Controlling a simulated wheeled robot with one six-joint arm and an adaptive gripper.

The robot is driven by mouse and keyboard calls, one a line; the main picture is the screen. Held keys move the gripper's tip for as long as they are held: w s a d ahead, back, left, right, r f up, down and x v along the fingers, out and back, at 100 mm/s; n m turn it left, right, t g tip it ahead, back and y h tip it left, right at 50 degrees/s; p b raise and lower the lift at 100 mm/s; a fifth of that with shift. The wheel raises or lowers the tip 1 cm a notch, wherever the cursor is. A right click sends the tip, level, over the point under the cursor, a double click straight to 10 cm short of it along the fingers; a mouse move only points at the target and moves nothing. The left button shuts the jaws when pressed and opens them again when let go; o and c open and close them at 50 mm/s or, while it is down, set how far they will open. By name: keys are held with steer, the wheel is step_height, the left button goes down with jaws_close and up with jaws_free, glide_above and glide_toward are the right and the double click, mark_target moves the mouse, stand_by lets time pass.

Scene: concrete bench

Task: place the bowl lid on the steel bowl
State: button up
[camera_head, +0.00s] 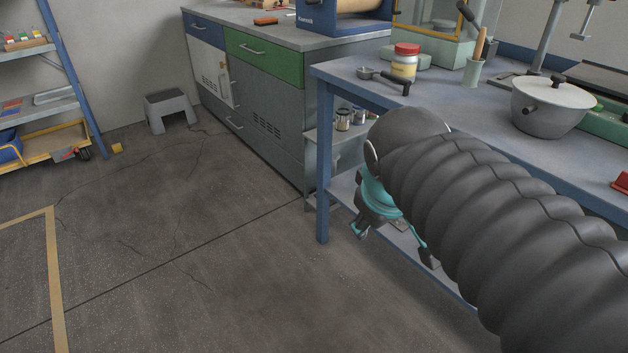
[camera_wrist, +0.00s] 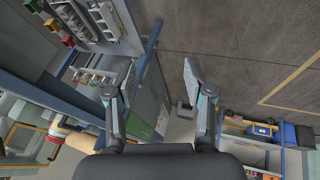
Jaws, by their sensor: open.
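The steel bowl (camera_head: 545,119) stands upright on the blue-edged bench at the right of the head view. The pale bowl lid (camera_head: 551,93), with a dark knob, lies over the bowl's mouth and looks about level. I cannot tell how exactly it fits the far rim. My gripper (camera_head: 394,245) is beside the bench's front edge, below the top, left of the bowl and apart from it. Its fingers are spread with nothing between them, as the wrist view (camera_wrist: 153,88) also shows. I cannot make out the bowl or lid in the wrist view.
On the bench top (camera_head: 455,115) stand a red-capped jar (camera_head: 405,64), a small dark-handled pan (camera_head: 385,76) and a cup holding a brush (camera_head: 474,72). A red object (camera_head: 621,183) lies at the right edge. A step stool (camera_head: 170,108) stands on the floor; open floor lies left.

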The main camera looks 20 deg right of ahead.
steer(key=s+a+f+m+y, duration=0.2)
steer(key=s+a+f+m, duration=0.1)
steer(key=a+f, duration=0.1)
steer(key=shift+s+a+f, duration=0.3)
steer(key=shift+a, duration=0.15)
stand_by(0.7)
